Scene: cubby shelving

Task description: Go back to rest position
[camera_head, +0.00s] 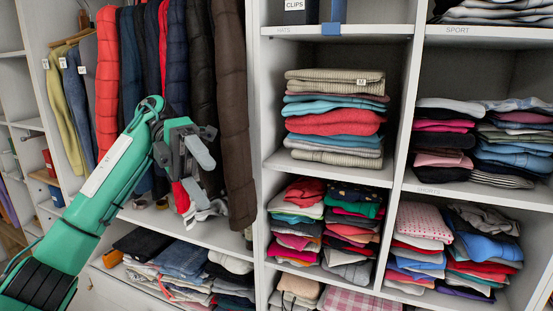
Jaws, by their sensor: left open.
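My left arm is green and comes in from the lower left. My left gripper (196,155) is at its upper end, in front of the hanging jackets (170,60) and left of the cubby shelving. Its grey fingers are apart. A red and white cloth (197,202) shows just below the gripper, and I cannot tell how far behind it that lies. My right gripper is not in view.
Cubby shelving (393,135) with folded clothes fills the right side. A tall sweater stack (335,118) sits in the middle cubby. Folded jeans (178,258) lie on the shelf below the jackets. Narrow shelves stand at the far left.

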